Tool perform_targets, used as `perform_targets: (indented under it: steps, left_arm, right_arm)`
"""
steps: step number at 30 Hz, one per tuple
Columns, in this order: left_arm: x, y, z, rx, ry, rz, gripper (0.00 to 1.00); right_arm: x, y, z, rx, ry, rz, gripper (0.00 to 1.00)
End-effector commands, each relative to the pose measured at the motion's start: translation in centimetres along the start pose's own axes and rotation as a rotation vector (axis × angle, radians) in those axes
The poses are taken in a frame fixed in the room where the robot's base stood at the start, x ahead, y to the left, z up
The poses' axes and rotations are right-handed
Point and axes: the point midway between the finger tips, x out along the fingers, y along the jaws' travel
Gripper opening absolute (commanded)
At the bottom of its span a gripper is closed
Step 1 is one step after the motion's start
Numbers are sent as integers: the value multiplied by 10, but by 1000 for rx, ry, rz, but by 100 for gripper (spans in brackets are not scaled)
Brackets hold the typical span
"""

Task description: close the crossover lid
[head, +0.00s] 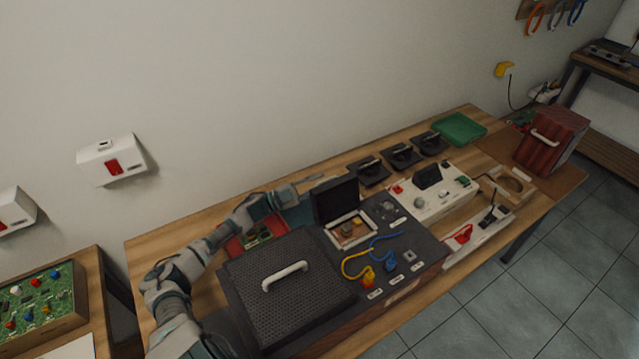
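The crossover lid (336,200) is a dark flat panel. It stands open, roughly upright, at the back edge of a pale-framed compartment (367,236) in the dark hifi unit (408,262). Small parts show inside the compartment. My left arm comes in from the lower left, and my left gripper (312,183) is just left of and behind the lid's upper edge. I cannot tell whether it touches the lid, or how far its fingers are apart. My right gripper is not in view.
A black mesh speaker cover (285,287) with a white handle lies in front of my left arm. Blue and yellow cables (370,256) lie on the unit. A red tray (243,243) is behind the cover. Black blocks (402,156) and a white device (432,196) stand to the right.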

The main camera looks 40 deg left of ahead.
Motion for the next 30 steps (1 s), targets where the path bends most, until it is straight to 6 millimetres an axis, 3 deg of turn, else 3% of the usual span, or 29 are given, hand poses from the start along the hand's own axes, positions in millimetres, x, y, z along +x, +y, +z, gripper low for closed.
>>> perform_targets:
  steps: [8, 9, 12, 23, 30]
  left_arm:
    - [6, 2, -4, 4, 1, 4, 23]
    - [6, 2, -4, 4, 1, 4, 20]
    - [4, 2, -3, 2, 1, 3, 0]
    - [2, 2, 0, 7, -2, 7, 0]
    - [2, 2, -2, 27, -4, 16, 0]
  right_arm:
    - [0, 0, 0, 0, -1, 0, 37]
    - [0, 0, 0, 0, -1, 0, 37]
    - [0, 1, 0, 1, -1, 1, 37]
    - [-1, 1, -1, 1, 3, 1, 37]
    - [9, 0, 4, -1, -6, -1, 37]
